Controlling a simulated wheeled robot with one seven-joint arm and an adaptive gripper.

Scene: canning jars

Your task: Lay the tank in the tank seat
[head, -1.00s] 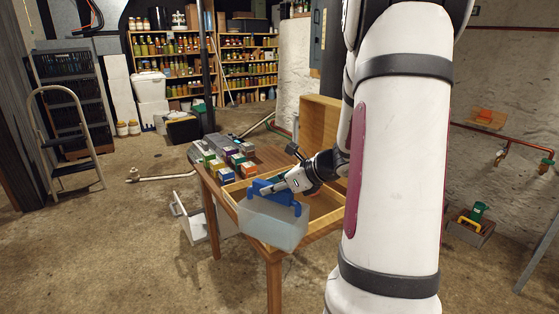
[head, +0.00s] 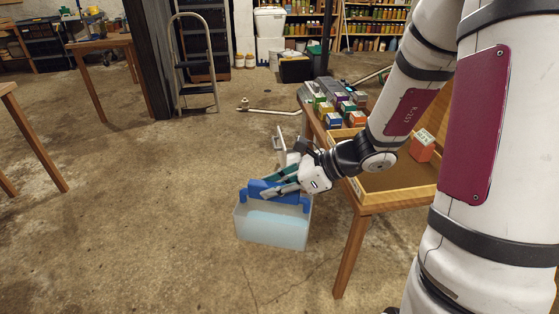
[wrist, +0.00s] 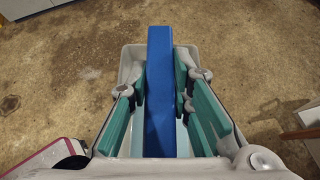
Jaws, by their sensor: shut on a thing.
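The tank (head: 273,226) is a translucent pale-blue box with a blue handle (head: 258,190) on top. It hangs roughly upright, left of the wooden table's front corner. My gripper (head: 276,182) is shut on the blue handle. In the wrist view the handle (wrist: 160,70) runs between the teal finger pads, and the tank's rim (wrist: 128,66) shows around it. I cannot make out for certain which thing is the tank seat. A white bracket-like piece (head: 281,143) stands on the floor behind the tank, partly hidden by it and my gripper.
The wooden table (head: 360,215) on the right bears a shallow tray, an orange box (head: 422,146) and several small coloured boxes (head: 334,120). A step ladder (head: 195,65) stands at the back. Another table (head: 100,43) stands far left.

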